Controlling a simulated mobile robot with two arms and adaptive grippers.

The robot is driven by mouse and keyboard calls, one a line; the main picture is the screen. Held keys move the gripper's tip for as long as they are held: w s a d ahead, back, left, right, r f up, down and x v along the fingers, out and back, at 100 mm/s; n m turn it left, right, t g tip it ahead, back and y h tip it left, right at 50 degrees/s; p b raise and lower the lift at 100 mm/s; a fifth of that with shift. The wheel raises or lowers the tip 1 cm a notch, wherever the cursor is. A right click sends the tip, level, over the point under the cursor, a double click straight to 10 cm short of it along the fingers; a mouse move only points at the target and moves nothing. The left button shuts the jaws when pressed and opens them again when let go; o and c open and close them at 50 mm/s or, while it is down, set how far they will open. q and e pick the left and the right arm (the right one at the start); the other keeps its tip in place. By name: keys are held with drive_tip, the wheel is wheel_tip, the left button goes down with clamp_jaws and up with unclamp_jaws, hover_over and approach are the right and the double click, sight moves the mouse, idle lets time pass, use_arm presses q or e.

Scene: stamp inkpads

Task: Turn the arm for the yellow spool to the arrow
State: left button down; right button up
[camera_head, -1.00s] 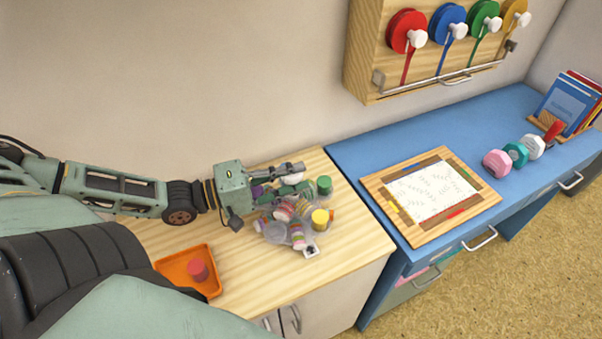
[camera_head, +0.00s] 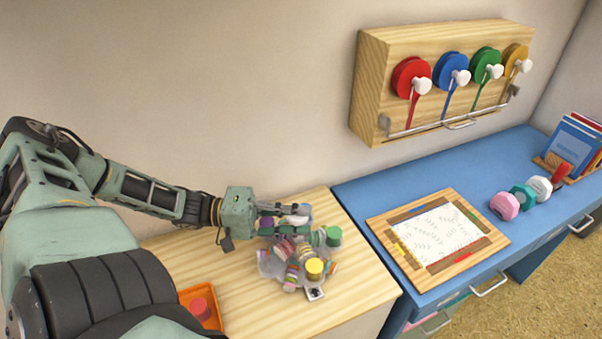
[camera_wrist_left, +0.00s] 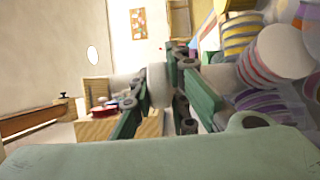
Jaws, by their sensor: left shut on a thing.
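The yellow spool (camera_head: 514,54) is at the right end of a wooden wall rack (camera_head: 372,84), after the red, blue and green spools. A white knob-like arm (camera_head: 523,66) sits at its front, and a strip hangs below it. I cannot make out an arrow. My left gripper (camera_head: 291,215) is far from the rack, above a pile of small stamps on the wooden cabinet. It is shut on a pale cylindrical thing (camera_wrist_left: 158,86), which shows between its fingers in the left wrist view. My right gripper is not in view.
The pile (camera_head: 298,262) holds several coloured cylinders. An orange tray (camera_head: 215,321) with a red cylinder is at the front left. A metal bar (camera_head: 425,127) runs below the spools.

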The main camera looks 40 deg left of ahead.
use_arm(q)
drive_tip(key=shift+r, duration=0.15)
drive_tip(key=c, duration=1.7)
unclamp_jaws()
drive_tip(key=shift+d, duration=0.1)
drive_tip(key=shift+s+a+f, duration=0.2)
drive_tip(key=shift+s+a, duration=0.25)
drive_tip(key=v, duration=1)
drive_tip(key=shift+s+a+r, duration=0.15)
drive_tip(key=shift+a, duration=0.25)
